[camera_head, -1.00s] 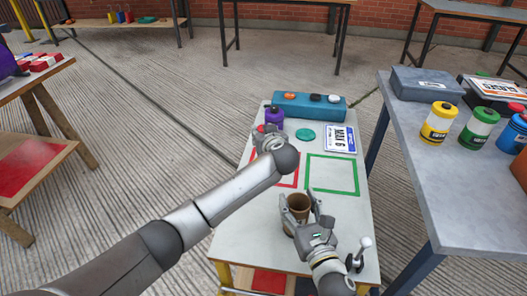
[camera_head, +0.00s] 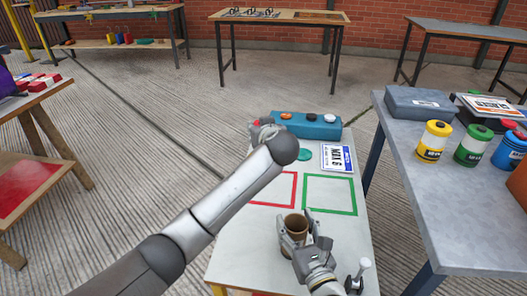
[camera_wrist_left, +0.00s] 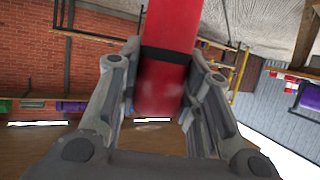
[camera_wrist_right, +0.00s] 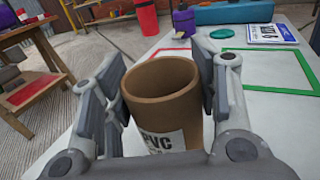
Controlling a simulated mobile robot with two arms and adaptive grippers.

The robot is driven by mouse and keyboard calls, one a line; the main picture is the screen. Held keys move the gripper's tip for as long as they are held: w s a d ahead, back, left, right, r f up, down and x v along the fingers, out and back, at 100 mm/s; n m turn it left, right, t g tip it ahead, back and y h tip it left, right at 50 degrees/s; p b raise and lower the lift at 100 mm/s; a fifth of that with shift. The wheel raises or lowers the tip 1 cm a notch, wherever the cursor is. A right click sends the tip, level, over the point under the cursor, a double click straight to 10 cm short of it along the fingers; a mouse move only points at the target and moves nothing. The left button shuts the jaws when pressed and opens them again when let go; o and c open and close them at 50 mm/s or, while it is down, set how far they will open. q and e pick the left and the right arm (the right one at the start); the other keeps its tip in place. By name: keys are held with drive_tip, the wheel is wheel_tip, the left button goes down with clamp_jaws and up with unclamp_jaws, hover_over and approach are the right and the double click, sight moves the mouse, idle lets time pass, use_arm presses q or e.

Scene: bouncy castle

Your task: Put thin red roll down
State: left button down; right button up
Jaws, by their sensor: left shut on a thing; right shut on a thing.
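The thin red roll (camera_wrist_left: 165,60) has a black band and is held between the fingers of my left gripper (camera_wrist_left: 160,110). In the head view only a bit of its red end (camera_head: 256,123) shows past my left gripper (camera_head: 264,133), near the table's far left edge. The roll also shows upright in the right wrist view (camera_wrist_right: 147,17). My right gripper (camera_head: 306,232) is shut on a brown hollow roll (camera_wrist_right: 165,100) labelled PVC, at the near part of the white table (camera_head: 260,240). I cannot tell whether the red roll touches anything below.
A red square outline (camera_head: 293,190) and a green one (camera_head: 330,194) mark the table. Behind them are a teal disc (camera_head: 304,155), a number plate (camera_head: 337,158) and a blue box (camera_head: 320,126). A purple jar (camera_wrist_right: 184,24) stands near the red roll. A grey table (camera_head: 415,180) with jars stands right.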

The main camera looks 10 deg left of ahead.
use_arm(q)
drive_tip(key=s+d+r+m+g+h, duration=0.1)
drive_tip(key=s+d+r+m+h, duration=0.5)
drive_tip(key=s, duration=0.4)
drive_tip(key=s+d+r+m+g+h, duration=0.2)
drive_tip(key=s+d+r+m+h, duration=0.2)
drive_tip(key=s+d+m+h, duration=0.45)
drive_tip(key=n, duration=0.1)
hover_over(294, 238)
drive_tip(key=w, duration=0.3)
wheel_tip(294, 238, down, 18)
drive_tip(key=shift+r, duration=0.25)
drive_tip(key=shift+f, duration=0.2)
drive_tip(key=c, duration=1)
unclamp_jaws()
drive_tip(key=shift+c, duration=0.2)
